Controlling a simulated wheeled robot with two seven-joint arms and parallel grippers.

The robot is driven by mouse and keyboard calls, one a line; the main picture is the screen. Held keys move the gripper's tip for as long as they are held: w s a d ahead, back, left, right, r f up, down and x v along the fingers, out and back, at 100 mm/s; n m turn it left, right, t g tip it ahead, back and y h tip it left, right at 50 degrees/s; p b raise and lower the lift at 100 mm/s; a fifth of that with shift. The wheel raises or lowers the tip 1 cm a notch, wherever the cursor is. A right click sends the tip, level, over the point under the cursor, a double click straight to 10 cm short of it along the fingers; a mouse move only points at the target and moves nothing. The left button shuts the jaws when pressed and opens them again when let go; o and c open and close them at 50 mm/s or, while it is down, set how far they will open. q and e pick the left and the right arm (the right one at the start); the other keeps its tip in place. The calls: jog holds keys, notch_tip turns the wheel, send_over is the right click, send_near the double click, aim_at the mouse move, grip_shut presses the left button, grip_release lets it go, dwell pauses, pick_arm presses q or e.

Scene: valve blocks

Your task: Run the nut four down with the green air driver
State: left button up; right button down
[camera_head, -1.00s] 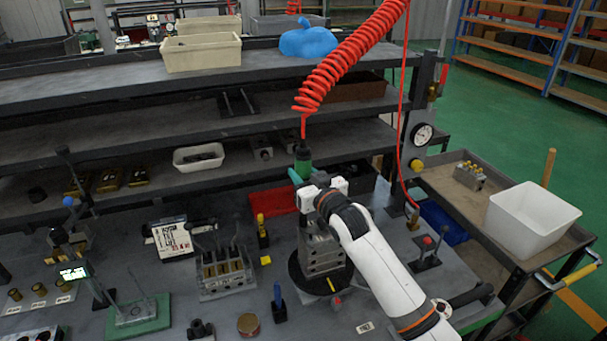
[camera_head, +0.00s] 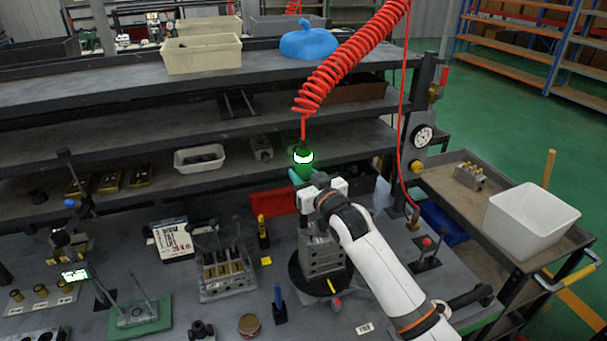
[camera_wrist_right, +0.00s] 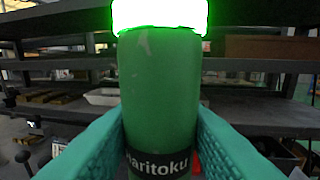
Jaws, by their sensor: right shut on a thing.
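The green air driver (camera_head: 302,168) hangs upright from a red coiled hose (camera_head: 345,62). My right gripper (camera_head: 304,177) is shut on it. In the right wrist view the teal fingers press on both sides of the driver's body (camera_wrist_right: 158,85), and a ring at its top (camera_wrist_right: 160,14) glows white-green. A grey metal valve block (camera_head: 322,256) stands on a black round plate (camera_head: 312,286) below the gripper. The driver's lower end and the block's top, with any nuts there, are hidden behind my gripper and arm. My left gripper is not in view.
A red tray (camera_head: 272,201) lies behind the block. A holder with brass parts (camera_head: 226,275) and a blue-handled tool (camera_head: 279,304) stand to its left. A gauge post (camera_head: 421,135) and a small red-knobbed stand (camera_head: 426,246) are to the right. Shelves rise behind.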

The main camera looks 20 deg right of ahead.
aim_at(305, 146)
jog(key=shift+r+p, duration=0.4)
jog(key=shift+r, duration=0.5)
notch_tip(305, 146, up, 7)
jog(key=p, duration=0.6)
jog(key=shift+f, duration=0.2)
